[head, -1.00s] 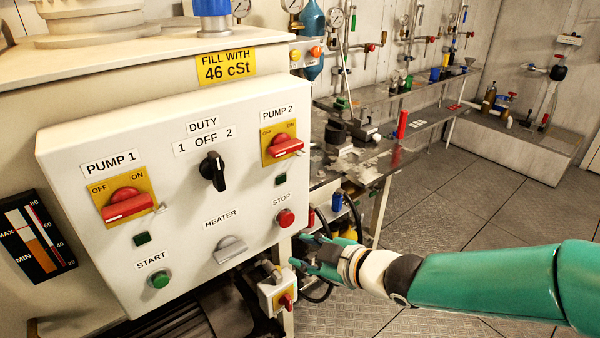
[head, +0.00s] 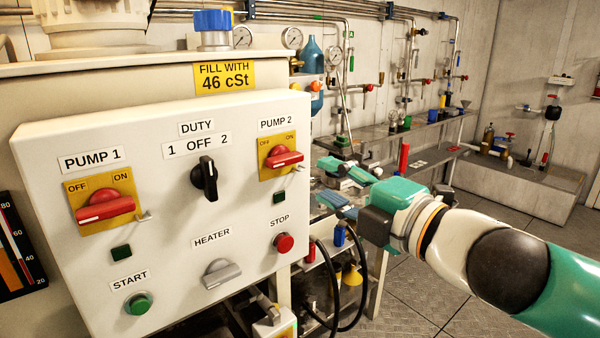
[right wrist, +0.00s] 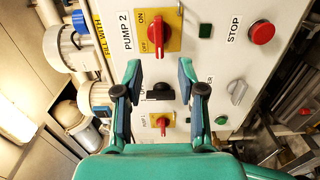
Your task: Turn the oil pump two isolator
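The pump 2 isolator (head: 284,159) is a red rotary handle on a yellow OFF/ON plate at the panel's upper right. Its handle lies roughly level, its right end slightly raised. In the right wrist view the isolator (right wrist: 157,33) is beyond the fingertips, near the top edge. My right gripper (head: 325,182) is to the right of the panel, level with the isolator or slightly lower, apart from it. The right wrist view shows its two fingers (right wrist: 159,68) spread, with nothing between them. My left gripper is not in view.
The panel (head: 150,208) also carries the pump 1 isolator (head: 105,207), the duty switch (head: 206,178), the heater knob (head: 220,272), the green start button (head: 138,303) and the red stop button (head: 284,243). A workbench (head: 425,130) with clutter stands behind my right gripper.

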